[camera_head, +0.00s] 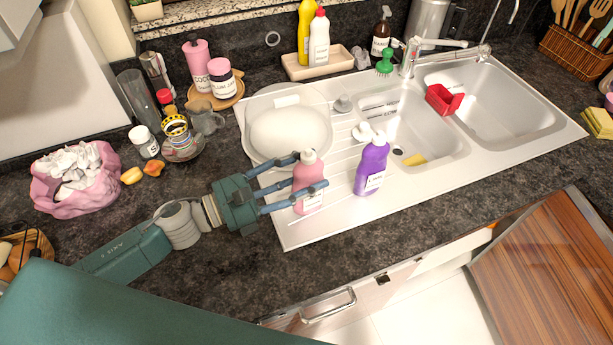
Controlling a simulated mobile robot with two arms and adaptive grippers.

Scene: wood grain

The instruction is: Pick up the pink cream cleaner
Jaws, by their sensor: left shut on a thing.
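The pink cream cleaner (309,172) is a pink bottle with a light cap and a white label. It stands upright at the front left of the white sink's drainboard. My left gripper (306,175) reaches in from the left, with its blue fingers around the bottle's body, shut on it. The fingers hide part of the bottle. I cannot tell whether its base touches the drainboard. My right gripper is not in view.
A purple bottle (371,166) stands close to the right of the pink one. A white plate (289,132) lies behind on the drainboard (342,147). Jars and a glass (206,119) stand left. The dark counter in front (415,215) is clear.

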